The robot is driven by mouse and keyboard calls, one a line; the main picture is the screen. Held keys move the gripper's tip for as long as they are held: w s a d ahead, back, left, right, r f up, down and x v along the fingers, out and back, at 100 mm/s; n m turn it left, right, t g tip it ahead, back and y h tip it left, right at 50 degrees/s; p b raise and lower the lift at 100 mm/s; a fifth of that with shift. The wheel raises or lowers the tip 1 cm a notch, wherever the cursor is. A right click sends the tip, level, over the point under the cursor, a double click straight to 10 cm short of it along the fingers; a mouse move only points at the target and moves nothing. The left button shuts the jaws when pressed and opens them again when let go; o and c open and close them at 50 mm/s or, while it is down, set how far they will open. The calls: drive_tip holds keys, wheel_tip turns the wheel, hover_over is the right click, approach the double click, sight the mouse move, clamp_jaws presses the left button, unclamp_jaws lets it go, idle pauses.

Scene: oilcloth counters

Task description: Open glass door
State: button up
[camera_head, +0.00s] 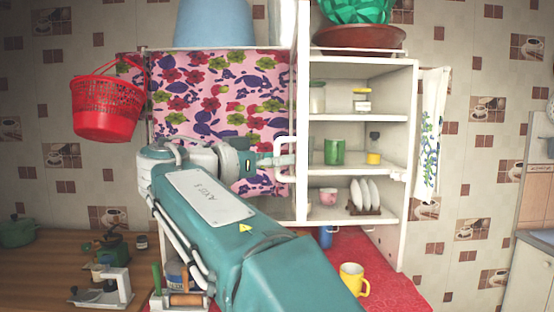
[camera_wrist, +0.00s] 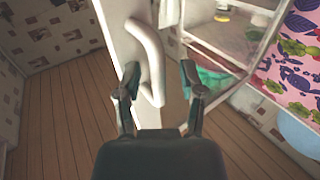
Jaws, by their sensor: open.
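A white cabinet (camera_head: 408,150) has a white upright frame (camera_head: 302,110) at its left, with a curved white handle (camera_head: 284,145) on it. Shelves show to the right of this frame; I cannot tell whether the glass lies flush or stands ajar. In the wrist view the handle (camera_wrist: 150,52) rises from a white door panel (camera_wrist: 122,35), beside a clear pane (camera_wrist: 215,75). My gripper (camera_wrist: 160,82) is open, its two dark fingers on either side of the handle's lower end. Contact is not clear. In the head view my gripper (camera_head: 285,160) is at the handle.
A floral curtain (camera_head: 215,100) hangs left of the frame. A red basket (camera_head: 105,108) hangs farther left. A towel (camera_head: 430,130) hangs at right.

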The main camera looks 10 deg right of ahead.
drive_tip(key=shift+a, duration=0.1)
drive_tip(key=v, duration=1.2)
drive_tip(key=shift+w+f, duration=0.1)
drive_tip(key=s+d+f+n+g+y, duration=0.1)
drive_tip(key=s+d+f+n+y, duration=0.3)
drive_tip(key=d+f, duration=0.4)
drive_tip(key=s+d+f+n+y, duration=0.1)
drive_tip(key=d+f+n+y, duration=0.3)
drive_tip(key=d+f+n, duration=0.3)
drive_tip(key=s+f+n+y, duration=0.1)
drive_tip(key=s+f+y, duration=0.3)
drive_tip(key=s+f, duration=0.3)
drive_tip(key=s+f+n+y, duration=0.1)
drive_tip(key=s+f+y, duration=0.3)
drive_tip(key=s+f, duration=0.4)
wheel_tip(320, 180, down, 5)
drive_tip(key=shift+d+f+y, duration=0.15)
drive_tip(key=shift+d+y, duration=0.15)
